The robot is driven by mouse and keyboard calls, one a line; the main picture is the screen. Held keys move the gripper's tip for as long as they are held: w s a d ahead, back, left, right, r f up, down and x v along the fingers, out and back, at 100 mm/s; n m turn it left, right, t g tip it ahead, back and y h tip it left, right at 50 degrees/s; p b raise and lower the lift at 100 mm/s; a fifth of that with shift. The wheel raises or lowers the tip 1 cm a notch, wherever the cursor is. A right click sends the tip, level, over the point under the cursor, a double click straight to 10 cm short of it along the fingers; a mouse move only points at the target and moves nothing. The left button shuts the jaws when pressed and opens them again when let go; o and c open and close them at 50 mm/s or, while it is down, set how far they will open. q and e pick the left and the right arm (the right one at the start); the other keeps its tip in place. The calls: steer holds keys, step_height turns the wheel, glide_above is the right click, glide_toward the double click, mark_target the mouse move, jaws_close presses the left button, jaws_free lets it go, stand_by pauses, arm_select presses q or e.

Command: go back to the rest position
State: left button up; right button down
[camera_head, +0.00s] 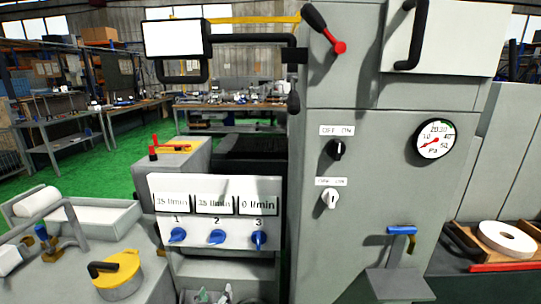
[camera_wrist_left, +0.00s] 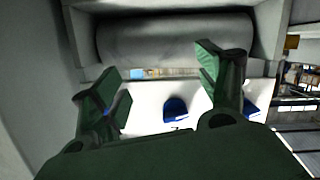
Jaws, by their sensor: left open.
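My left gripper (camera_head: 218,296) shows only in small part at the bottom edge of the head view, below the white flow panel (camera_head: 215,185). In the left wrist view its two dark green fingers (camera_wrist_left: 157,62) are spread apart with nothing held between them. The white panel is behind the fingers there, with a blue knob (camera_wrist_left: 175,108) between them and another beside the right finger. My right gripper is in neither view.
The panel has three blue knobs (camera_head: 217,237) and displays reading 35, 35 and 0 l/min. The grey machine cabinet (camera_head: 375,190) stands to the right, with switches, a pressure gauge (camera_head: 436,139) and a blue-handled valve (camera_head: 401,231). A yellow-capped part (camera_head: 118,268) is at lower left.

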arm_select(q)
steer(key=s+f+m+g+p, duration=0.2)
steer(key=s+f+g+p, duration=0.65)
steer(key=s+f, duration=1.4)
steer(key=s+a+f+g+p, duration=0.2)
steer(key=s+f, duration=0.1)
steer(key=s, duration=0.7)
steer(key=s+a+f+m+g+y+p, duration=0.1)
steer(key=s+a+f+p, duration=0.1)
steer(key=s, duration=0.8)
steer(key=s+a+f+m+g+p, duration=0.1)
steer(key=s+a+f+g+p, duration=0.1)
steer(key=s, duration=0.9)
step_height(320, 180, down, 2)
steer(key=shift+a+g+p, duration=0.35)
steer(key=shift+a+p, duration=0.1)
steer(key=shift+p, duration=0.4)
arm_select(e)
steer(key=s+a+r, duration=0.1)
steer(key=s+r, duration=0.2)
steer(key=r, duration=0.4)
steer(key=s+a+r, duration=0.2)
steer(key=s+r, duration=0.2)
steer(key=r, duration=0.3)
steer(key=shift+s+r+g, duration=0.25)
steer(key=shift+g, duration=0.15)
arm_select(q)
steer(key=shift+a, duration=0.1)
